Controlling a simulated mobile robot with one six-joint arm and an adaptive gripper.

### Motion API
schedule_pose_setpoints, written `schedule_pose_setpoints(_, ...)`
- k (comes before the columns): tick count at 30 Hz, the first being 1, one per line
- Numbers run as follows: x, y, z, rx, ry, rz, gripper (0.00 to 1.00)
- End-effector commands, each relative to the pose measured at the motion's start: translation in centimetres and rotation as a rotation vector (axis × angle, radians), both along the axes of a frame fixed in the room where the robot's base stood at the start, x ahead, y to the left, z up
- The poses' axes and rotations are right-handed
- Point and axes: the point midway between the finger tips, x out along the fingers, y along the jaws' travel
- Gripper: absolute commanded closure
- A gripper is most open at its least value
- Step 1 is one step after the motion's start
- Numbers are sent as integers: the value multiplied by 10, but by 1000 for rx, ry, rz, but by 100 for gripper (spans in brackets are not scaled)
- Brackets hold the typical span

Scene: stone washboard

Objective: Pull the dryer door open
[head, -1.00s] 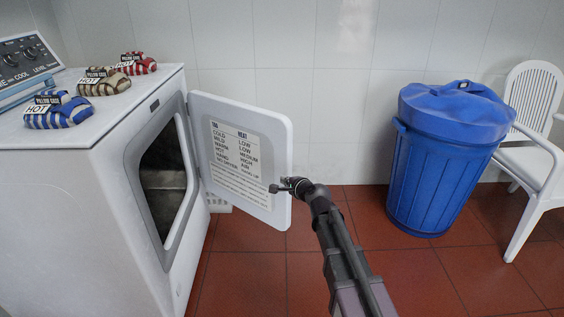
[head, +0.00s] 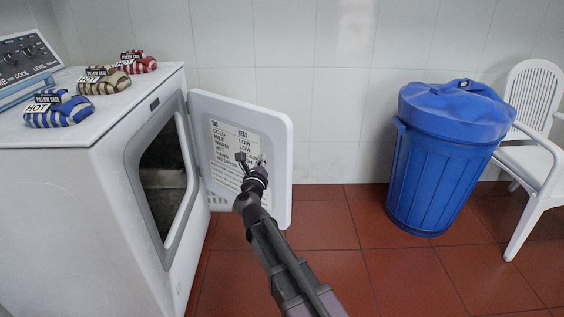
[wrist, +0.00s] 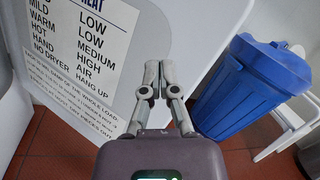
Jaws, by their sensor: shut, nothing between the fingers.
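The white dryer (head: 80,165) stands at the left with its opening (head: 165,170) uncovered. Its door (head: 275,140) is swung wide, with the label on its inner face toward me. The door also shows in the wrist view (wrist: 195,40), with the label at the left. My gripper (head: 251,160) is in front of the door's inner face, over the lower part of the label. In the wrist view the fingers of my gripper (wrist: 160,68) are together with nothing held. I cannot tell whether they touch the door.
Folded pillow cases in blue (head: 60,110), tan (head: 104,82) and red (head: 138,63) lie on the dryer top. A blue lidded bin (head: 440,170) and a white chair (head: 540,140) stand at the right. The red tiled floor (head: 345,225) between door and bin is clear.

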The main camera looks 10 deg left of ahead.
Motion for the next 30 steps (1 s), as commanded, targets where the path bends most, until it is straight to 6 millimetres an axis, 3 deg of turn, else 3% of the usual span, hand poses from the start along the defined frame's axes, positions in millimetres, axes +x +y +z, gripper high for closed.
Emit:
schedule_pose_setpoints(9, -44, 4, -11, 309, 35, -251, 100)
schedule_pose_setpoints(16, -74, 3, -22, 448, 53, -394, 100)
schedule_pose_setpoints(30, -84, 2, -26, 485, 59, -439, 100)
